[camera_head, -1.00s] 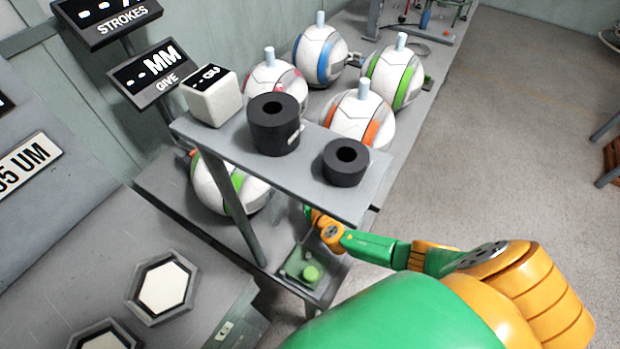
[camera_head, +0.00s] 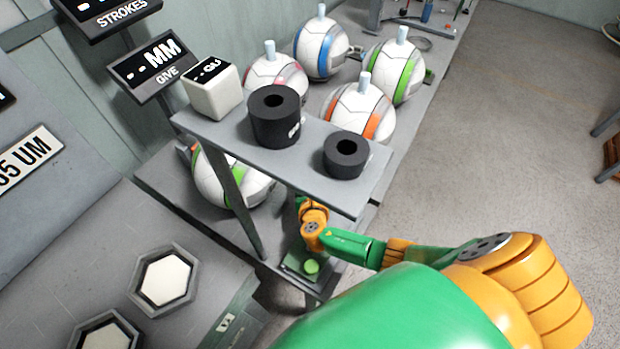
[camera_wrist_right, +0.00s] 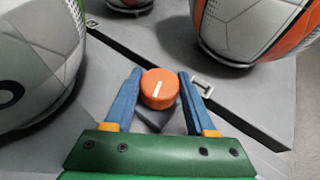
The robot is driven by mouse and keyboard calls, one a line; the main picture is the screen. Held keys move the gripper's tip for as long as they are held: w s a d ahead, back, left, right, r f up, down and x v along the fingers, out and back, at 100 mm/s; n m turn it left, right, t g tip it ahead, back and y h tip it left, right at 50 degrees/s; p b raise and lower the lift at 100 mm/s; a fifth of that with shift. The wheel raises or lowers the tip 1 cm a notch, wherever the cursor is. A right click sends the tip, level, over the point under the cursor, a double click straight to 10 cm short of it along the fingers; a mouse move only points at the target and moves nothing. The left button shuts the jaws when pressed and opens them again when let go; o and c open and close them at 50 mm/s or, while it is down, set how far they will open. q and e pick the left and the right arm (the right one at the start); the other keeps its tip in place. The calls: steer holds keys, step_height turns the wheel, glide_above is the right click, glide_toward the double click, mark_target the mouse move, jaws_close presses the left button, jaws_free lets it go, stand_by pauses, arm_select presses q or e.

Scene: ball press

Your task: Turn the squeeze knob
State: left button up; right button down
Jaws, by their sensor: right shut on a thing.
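In the head view my right arm's wrist (camera_head: 313,222) reaches in under the shelf; the fingers and knob are hidden there. My left gripper is not in view.
A grey shelf (camera_head: 225,133) above the wrist carries a white cube (camera_head: 213,91) and two black rings. Several balls stand on the bench behind. A green button (camera_head: 311,267) is just in front of the wrist. In the wrist view, balls flank the gripper.

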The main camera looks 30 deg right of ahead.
steer(key=shift+c, duration=1.2)
jaws_free()
steer(key=shift+w, duration=0.1)
steer(key=shift+r, duration=0.1)
steer(key=p+v, duration=0.2)
steer(key=v, duration=0.4)
steer(key=shift+r+p, duration=0.1)
steer(key=shift+p, duration=0.2)
steer(key=shift+s+a+r, duration=0.1)
steer(key=shift+s+a, duration=0.1)
steer(key=shift+s, duration=0.35)
steer(key=shift+w, duration=0.1)
